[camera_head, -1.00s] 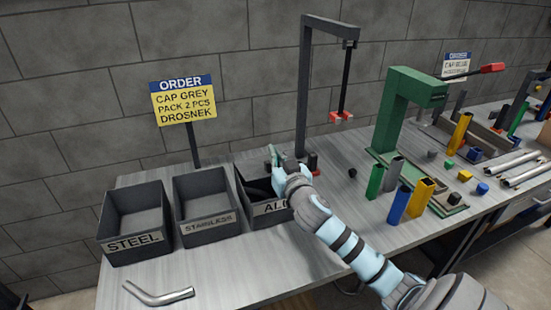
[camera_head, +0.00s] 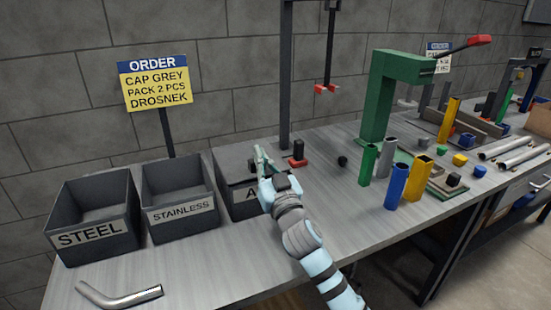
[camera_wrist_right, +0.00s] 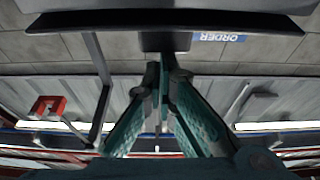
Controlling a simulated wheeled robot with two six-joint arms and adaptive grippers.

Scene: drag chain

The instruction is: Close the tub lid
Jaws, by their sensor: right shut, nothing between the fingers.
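The aluminium tub (camera_head: 233,203), labelled with letters starting "A", is the rightmost of the three dark tubs in the head view. A flat grey lid (camera_head: 232,160) covers its top; my gripper hides part of it, so I cannot tell whether it sits fully flush. A dark block (camera_head: 252,166) shows on the lid beside my fingers. My right gripper (camera_head: 260,157) is shut and empty just over the lid. In the right wrist view, the shut fingers (camera_wrist_right: 165,72) point at a dark slab (camera_wrist_right: 90,20) that looks like the lid. My left gripper is not in view.
The open steel tub (camera_head: 95,240) and stainless tub (camera_head: 180,215) stand to the left. A bent metal tube (camera_head: 120,297) lies in front. A dark stand (camera_head: 286,80) rises behind my gripper. A green press (camera_head: 380,100) and coloured tubes stand to the right.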

